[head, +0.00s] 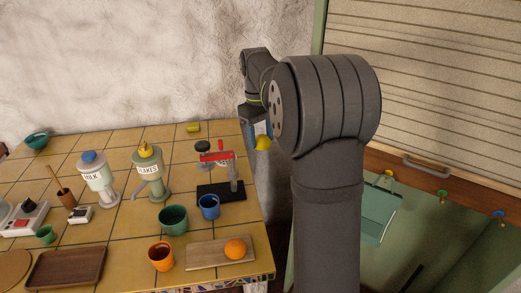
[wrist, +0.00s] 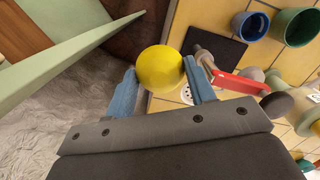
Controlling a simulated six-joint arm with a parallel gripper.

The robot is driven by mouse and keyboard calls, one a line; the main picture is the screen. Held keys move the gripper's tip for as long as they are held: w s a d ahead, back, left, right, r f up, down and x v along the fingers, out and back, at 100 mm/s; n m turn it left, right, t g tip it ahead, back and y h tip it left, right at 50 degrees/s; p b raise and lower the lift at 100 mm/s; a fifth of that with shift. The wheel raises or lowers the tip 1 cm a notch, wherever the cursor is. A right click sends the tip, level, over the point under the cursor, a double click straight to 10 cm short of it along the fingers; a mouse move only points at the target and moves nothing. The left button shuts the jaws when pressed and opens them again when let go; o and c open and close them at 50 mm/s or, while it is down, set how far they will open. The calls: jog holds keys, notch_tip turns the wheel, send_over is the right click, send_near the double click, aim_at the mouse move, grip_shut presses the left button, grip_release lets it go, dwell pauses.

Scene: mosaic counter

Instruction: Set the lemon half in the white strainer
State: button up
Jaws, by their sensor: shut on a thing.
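The lemon half (wrist: 160,69) is yellow and rounded, held between the two blue fingertips of my gripper (wrist: 158,76) in the wrist view. In the head view the lemon half (head: 263,143) hangs below my gripper (head: 262,133), in the air near the table's right edge. Its cut face does not show. A white strainer with dark holes (wrist: 187,96) lies beyond the fingers in the wrist view, partly hidden by one finger and the gripper body. In the head view a small pale thing behind the red lever (head: 221,145) seems to be it.
A blue mug (head: 209,206), a green bowl (head: 173,220) and an orange (head: 235,249) on a board stand in front.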

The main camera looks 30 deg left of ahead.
jog(key=s+a+f+n+t+y, duration=0.2)
jog(key=a+n, duration=1.1)
jog(key=n, duration=1)
jog(key=shift+w+a+f, duration=0.1)
jog(key=shift+f, duration=1.6)
jog(key=shift+w+a+f, duration=0.1)
jog(key=shift+f, duration=1.55)
jog(key=shift+f, duration=0.65)
